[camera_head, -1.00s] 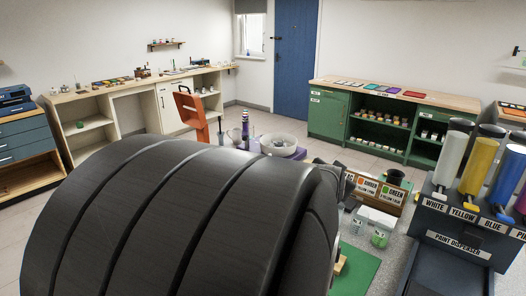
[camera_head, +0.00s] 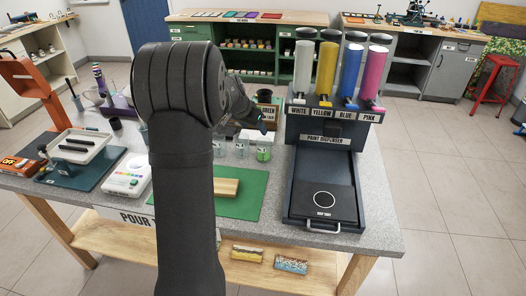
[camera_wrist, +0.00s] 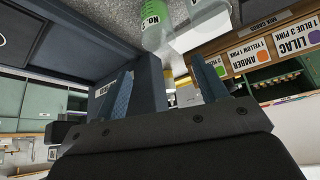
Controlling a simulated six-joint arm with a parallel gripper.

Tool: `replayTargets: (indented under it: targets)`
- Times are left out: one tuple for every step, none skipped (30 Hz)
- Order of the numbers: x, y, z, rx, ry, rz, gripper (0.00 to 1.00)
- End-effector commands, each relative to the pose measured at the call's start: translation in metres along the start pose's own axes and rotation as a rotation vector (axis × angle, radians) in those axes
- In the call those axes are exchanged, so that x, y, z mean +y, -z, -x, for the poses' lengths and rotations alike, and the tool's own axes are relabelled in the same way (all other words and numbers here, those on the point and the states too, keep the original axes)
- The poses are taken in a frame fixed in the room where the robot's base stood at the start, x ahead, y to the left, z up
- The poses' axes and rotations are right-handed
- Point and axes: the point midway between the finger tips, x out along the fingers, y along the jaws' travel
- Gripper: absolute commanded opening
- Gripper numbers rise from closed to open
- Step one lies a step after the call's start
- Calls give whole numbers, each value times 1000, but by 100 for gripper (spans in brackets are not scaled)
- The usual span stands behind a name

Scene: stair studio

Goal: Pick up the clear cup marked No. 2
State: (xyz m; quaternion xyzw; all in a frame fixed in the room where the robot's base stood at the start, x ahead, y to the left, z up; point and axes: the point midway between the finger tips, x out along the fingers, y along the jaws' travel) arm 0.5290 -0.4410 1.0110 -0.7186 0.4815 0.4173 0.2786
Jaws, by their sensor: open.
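A clear cup with a label reading No. 2 (camera_wrist: 153,28) shows at the top edge of the wrist view, partly cut off. Green shows beside its label; I cannot tell whether it is in this cup or behind it. My gripper (camera_wrist: 165,85) is open and empty, with the cup beyond its fingers and apart from them. In the head view my gripper (camera_head: 262,124) is near the row of small cups, in front of the colour signs. A cup with green in it (camera_head: 264,154) stands at the row's right; the cups' numbers are too small to read there.
The paint dispenser (camera_head: 328,139) with white, yellow, blue and pink tubes stands close right of the cups. A green mat (camera_head: 250,202) with a wooden block (camera_head: 226,188) lies in front. A white palette box (camera_head: 127,176) and a tray (camera_head: 83,147) are at left.

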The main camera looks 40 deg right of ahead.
Motion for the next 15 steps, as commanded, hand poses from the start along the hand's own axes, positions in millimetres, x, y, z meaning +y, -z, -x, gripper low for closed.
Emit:
replayTargets:
  targets:
    - [0, -1, -13, -3, -2, 0, 66]
    - [0, -1, -19, -3, -1, 0, 66]
    - [0, -1, -28, -2, -1, 0, 66]
    - [0, -1, -34, -2, -1, 1, 66]
    - [0, -1, -40, -2, -1, 1, 66]
    - [0, -1, -48, -2, -1, 1, 66]
    - [0, 0, -53, -1, 0, 0, 66]
    - [0, 0, -59, -1, 0, 0, 66]
    - [0, -1, -65, -1, 0, 0, 66]
    - [0, 0, -69, -1, 0, 0, 66]
    - [0, 0, -72, -1, 0, 0, 66]
    - [0, 0, -76, 0, 0, 0, 66]
    - [0, 0, -78, 1, 1, 0, 66]
    - [0, 0, -80, 1, 2, 0, 66]
    - [0, 0, -81, 2, 2, 0, 66]
